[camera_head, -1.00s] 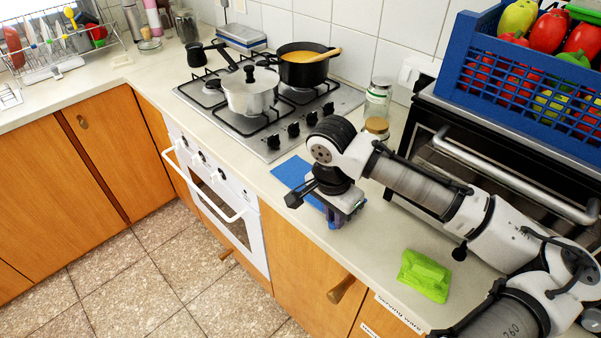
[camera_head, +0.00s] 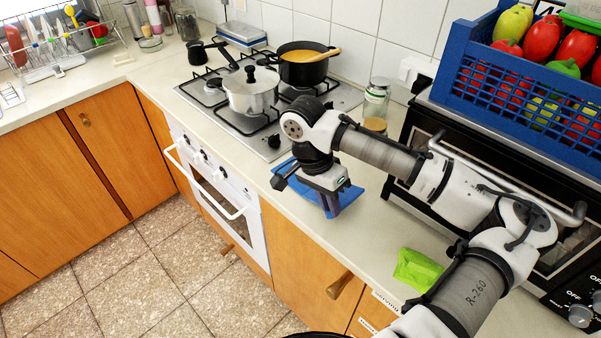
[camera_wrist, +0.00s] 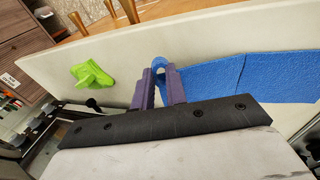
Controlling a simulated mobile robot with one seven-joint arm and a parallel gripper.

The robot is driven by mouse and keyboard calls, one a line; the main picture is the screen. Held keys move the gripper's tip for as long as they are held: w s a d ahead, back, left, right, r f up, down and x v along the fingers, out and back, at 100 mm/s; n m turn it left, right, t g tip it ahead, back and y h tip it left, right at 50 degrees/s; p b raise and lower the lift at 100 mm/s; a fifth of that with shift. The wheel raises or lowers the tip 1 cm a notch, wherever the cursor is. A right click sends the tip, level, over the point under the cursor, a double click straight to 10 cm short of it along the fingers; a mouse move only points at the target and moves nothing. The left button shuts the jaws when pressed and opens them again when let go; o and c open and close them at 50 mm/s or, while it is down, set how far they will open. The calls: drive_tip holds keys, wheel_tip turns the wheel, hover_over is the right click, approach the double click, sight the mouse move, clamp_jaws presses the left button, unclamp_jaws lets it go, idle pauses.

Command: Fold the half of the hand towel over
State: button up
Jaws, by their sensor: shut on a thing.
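The blue hand towel (camera_head: 347,197) lies on the counter beside the stove, partly hidden under my gripper in the head view. My gripper (camera_head: 328,208) points down over it, shut on a pinched edge of it. In the wrist view, the gripper's purple fingers (camera_wrist: 160,88) close around a raised loop of blue cloth. The rest of the towel (camera_wrist: 275,78) spreads to the right there, with a crease line across it. The held part bulges up off the counter in the head view.
A crumpled green cloth (camera_head: 418,269) lies on the counter nearer me. The stove (camera_head: 262,120) carries pots behind the towel. A glass jar (camera_head: 376,105) stands near the wall. The black oven (camera_head: 480,185), with a blue crate (camera_head: 470,82) on top, stands to the right.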

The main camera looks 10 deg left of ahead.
drive_tip(key=shift+w+a+r, duration=0.1)
drive_tip(key=shift+a+r, duration=0.1)
drive_tip(key=shift+r, duration=0.15)
drive_tip(key=shift+h, duration=0.3)
drive_tip(key=shift+w+a+r+g+h, duration=0.6)
drive_tip(key=shift+g+h, duration=0.1)
drive_tip(key=shift+g, duration=0.1)
drive_tip(key=shift+w+a+r+g+h, duration=0.35)
drive_tip(key=shift+a+r+g+h, duration=0.1)
drive_tip(key=shift+h, duration=0.15)
